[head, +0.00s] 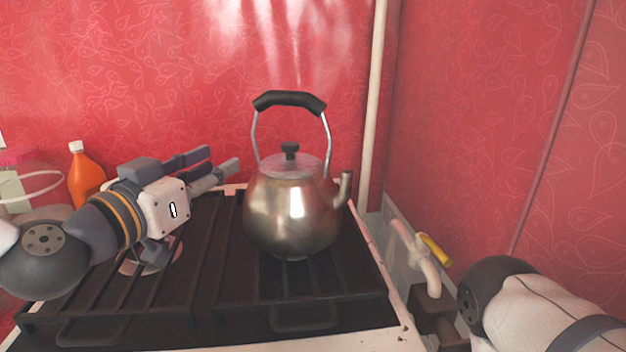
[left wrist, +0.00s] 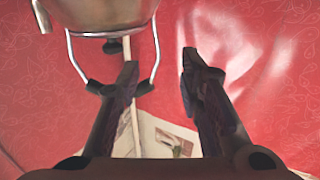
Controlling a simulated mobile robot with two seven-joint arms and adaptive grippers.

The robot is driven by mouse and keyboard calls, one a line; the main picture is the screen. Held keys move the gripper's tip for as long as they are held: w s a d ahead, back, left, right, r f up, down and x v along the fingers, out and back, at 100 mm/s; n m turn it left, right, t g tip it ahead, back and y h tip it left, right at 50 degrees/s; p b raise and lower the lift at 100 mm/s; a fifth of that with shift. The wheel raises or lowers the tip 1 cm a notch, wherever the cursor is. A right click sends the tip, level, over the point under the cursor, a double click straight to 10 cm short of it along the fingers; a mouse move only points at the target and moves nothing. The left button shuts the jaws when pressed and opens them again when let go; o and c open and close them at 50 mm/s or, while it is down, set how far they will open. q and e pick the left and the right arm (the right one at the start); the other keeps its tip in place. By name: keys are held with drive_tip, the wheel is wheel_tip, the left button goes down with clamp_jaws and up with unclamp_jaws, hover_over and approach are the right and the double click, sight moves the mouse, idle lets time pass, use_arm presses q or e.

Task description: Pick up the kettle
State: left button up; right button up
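The kettle (head: 292,213) is a shiny metal pot with a black-knobbed lid, a spout to the right and a tall black-gripped handle (head: 290,101). It stands upright on the stove grate. My left gripper (head: 222,162) is open and empty, left of the kettle, fingers pointing right, lower than the handle grip. In the left wrist view the kettle (left wrist: 105,14) appears upside down at the top left, and one finger of the gripper (left wrist: 158,72) overlaps its handle in the picture. I cannot tell any contact. My right arm shows at the lower right; its gripper is out of view.
The black stove grate (head: 215,265) is under the kettle. An orange bottle (head: 86,180) stands behind my left arm. A pipe with a yellow valve handle (head: 435,250) is right of the stove. Red patterned walls close the back and right. Space above the kettle is free.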

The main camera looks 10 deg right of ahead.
sight(255, 147)
use_arm(q)
drive_tip(key=x, duration=0.7)
drive_tip(key=b+x, duration=0.1)
drive_tip(key=x, duration=0.2)
drive_tip(key=shift+d+f, duration=0.3)
drive_tip(key=shift+d, duration=0.1)
drive_tip(key=shift+w+d, duration=0.15)
drive_tip(key=shift+w, duration=0.2)
drive_tip(key=shift+r, duration=0.15)
use_arm(e)
drive_tip(key=shift+s+a+f+g, duration=0.1)
drive_tip(key=shift+s+f+g, duration=0.05)
drive_tip(key=shift+s+f, duration=0.3)
drive_tip(key=shift+s+a+f+g, duration=0.15)
drive_tip(key=shift+s+f, duration=0.1)
drive_tip(key=shift+s, duration=0.3)
use_arm(q)
clamp_jaws()
use_arm(e)
drive_tip(key=shift+d, duration=0.1)
use_arm(q)
drive_tip(key=shift+r, duration=0.1)
